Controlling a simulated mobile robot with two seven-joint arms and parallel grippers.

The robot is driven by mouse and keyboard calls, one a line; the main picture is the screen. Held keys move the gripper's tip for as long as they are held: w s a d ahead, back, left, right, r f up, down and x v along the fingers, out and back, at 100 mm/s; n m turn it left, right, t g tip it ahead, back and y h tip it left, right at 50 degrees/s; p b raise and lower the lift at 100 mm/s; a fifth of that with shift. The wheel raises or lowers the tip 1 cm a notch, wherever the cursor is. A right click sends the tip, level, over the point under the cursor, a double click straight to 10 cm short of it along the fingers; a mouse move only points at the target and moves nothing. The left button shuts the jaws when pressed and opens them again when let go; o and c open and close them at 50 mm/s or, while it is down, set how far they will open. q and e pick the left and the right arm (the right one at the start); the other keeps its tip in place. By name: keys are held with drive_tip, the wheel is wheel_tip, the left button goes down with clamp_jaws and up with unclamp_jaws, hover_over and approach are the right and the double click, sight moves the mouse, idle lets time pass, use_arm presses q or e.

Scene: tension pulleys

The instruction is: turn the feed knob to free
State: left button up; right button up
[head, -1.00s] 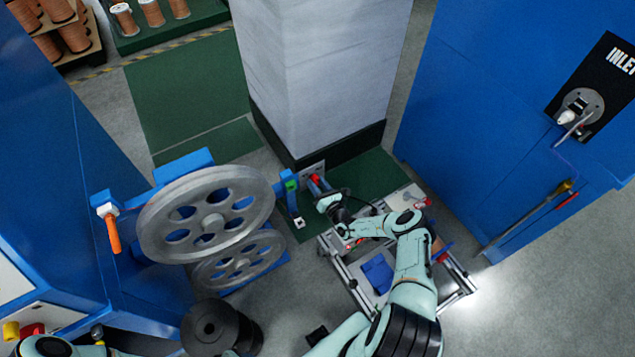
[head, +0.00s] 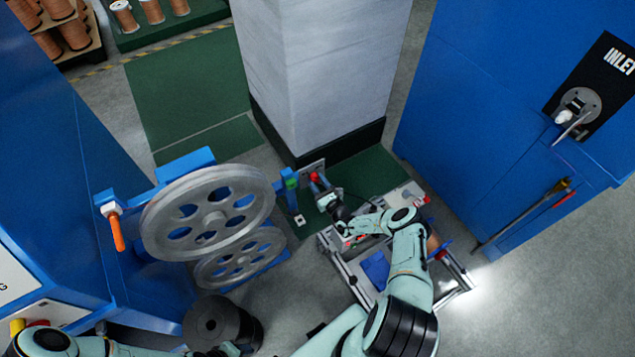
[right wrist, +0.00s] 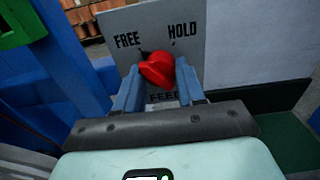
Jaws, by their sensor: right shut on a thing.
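The red feed knob (right wrist: 158,68) sits on a grey plate (right wrist: 125,22) marked FREE at upper left, HOLD at upper right and FEED below. The knob looks tilted, with its upper end toward the FREE side. My right gripper (right wrist: 158,82) is shut on the knob, one blue-grey finger on each side. In the head view the knob (head: 315,177) shows as a small red spot by the pillar, with my right gripper (head: 324,190) at it. My left arm is at the lower left of the head view; its gripper (head: 222,350) is mostly cut off at the bottom edge.
Two large grey pulleys (head: 208,212) on a blue machine stand to the left. A blue post (head: 289,190) is close beside the knob plate. A framed cart (head: 345,278) is under my right forearm. A blue cabinet (head: 480,120) is at right.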

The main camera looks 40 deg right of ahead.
drive_tip(key=o, duration=1)
drive_tip(key=shift+o, duration=0.2)
drive_tip(key=s+a, duration=0.1)
drive_tip(key=s, duration=1.2)
drive_tip(key=shift+s+a+b, duration=0.15)
drive_tip(key=shift+a+b, duration=0.05)
drive_tip(key=shift+b, duration=0.1)
